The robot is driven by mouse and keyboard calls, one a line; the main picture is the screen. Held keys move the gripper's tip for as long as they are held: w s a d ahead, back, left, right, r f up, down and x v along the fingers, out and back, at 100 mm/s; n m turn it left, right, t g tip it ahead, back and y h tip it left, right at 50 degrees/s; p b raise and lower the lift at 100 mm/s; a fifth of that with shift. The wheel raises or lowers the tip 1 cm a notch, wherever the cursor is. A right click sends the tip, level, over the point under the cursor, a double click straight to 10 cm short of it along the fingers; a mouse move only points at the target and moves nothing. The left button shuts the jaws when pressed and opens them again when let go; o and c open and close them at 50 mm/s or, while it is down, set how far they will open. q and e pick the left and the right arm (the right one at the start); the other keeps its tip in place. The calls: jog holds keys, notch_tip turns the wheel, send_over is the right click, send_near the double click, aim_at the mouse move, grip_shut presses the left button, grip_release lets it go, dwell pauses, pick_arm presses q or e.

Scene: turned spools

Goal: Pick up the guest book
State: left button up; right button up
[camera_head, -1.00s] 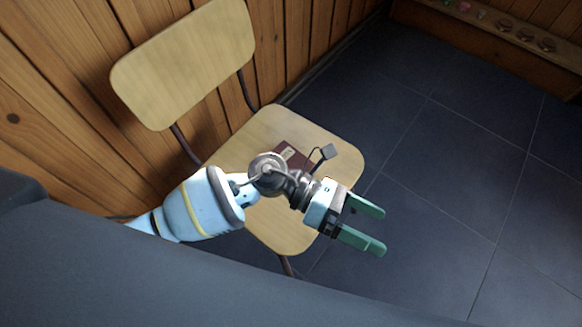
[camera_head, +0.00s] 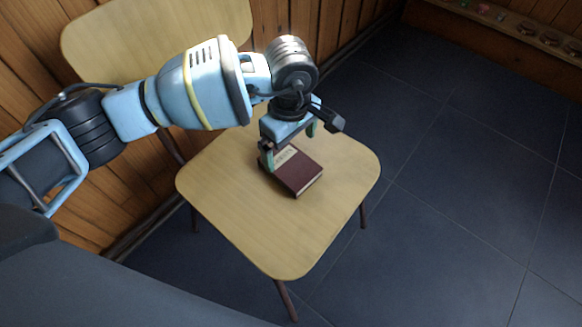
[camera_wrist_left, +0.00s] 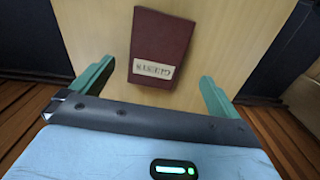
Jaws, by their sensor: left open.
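The guest book (camera_head: 300,176) is a dark red closed book with a pale label, lying flat on the wooden chair seat (camera_head: 265,230). My left gripper (camera_head: 290,146) is over the label end of the book, pointing down, with its green fingers apart. In the left wrist view the book (camera_wrist_left: 160,45) lies between and beyond the open fingers (camera_wrist_left: 157,75), its label towards the gripper. Nothing is between the fingers' pads in a grip. The gripper hides part of the book's far end in the head view. My right gripper is not in view.
The chair's backrest (camera_head: 150,35) rises behind my left arm, near the wood-panelled wall. The seat around the book is bare. Dark tiled floor (camera_head: 460,200) lies open to the right. A wooden ledge (camera_head: 500,28) with several small objects is at the top right.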

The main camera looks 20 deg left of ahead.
aim_at(290, 163)
pick_arm(q)
notch_tip(290, 163, down, 2)
jog(key=shift+f+b, duration=0.2)
jog(key=shift+b, duration=0.2)
jog(key=shift+w+f, duration=0.1)
jog(key=shift+f, duration=0.15)
jog(key=f, duration=0.1)
jog(key=f+b, duration=0.1)
jog(key=f, duration=0.1)
jog(key=f+b, duration=0.1)
jog(key=f, duration=0.1)
jog(key=shift+w+a, duration=0.2)
jog(key=shift+w, duration=0.1)
jog(key=shift+r, duration=0.15)
jog(key=shift+c, duration=0.6)
jog(key=c, duration=0.9)
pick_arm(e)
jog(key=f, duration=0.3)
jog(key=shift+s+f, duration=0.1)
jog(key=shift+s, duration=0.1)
